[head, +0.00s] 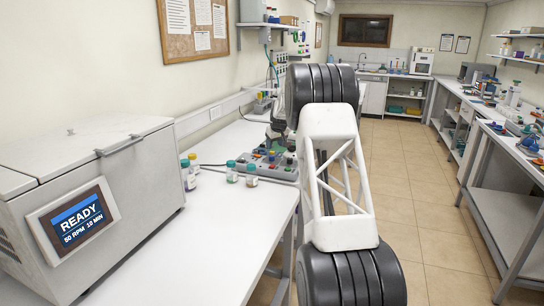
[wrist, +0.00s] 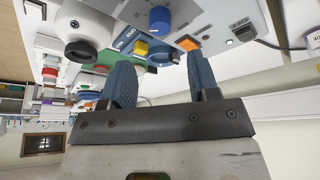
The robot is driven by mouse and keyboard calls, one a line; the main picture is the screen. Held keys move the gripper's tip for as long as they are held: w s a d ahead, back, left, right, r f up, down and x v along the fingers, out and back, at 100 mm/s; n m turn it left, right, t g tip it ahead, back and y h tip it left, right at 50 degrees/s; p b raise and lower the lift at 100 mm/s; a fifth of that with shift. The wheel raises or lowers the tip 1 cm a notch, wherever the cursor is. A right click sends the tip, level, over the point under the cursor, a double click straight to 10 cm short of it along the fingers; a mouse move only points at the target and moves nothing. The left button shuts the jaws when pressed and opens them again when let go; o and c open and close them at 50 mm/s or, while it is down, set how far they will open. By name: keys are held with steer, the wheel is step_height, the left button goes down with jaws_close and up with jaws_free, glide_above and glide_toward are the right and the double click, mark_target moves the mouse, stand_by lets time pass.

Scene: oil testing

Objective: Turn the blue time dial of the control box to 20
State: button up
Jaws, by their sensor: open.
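The control box (wrist: 205,18) is a light grey panel in the wrist view, which looks tilted or upside down. A blue knob (wrist: 160,19) stands on it beyond my fingertips. A second blue round part (wrist: 161,54) shows closer, between the fingers; I cannot tell which is the time dial, and no dial marks are readable. My gripper (wrist: 158,60) is open, with two blue fingers apart and nothing visibly held. In the head view the control box (head: 284,170) sits on the white bench, partly hidden by my arm. The gripper itself is hard to make out there.
A grey machine (head: 120,195) at the left has a screen (head: 80,224) reading READY, 50 RPM, 10 MIN. Several green-capped bottles, one a bottle (head: 232,172), stand near the box.

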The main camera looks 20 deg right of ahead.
mark_target(272, 156)
steer(key=shift+f, duration=0.15)
steer(key=shift+x, duration=3.7)
steer(key=c, duration=0.9)
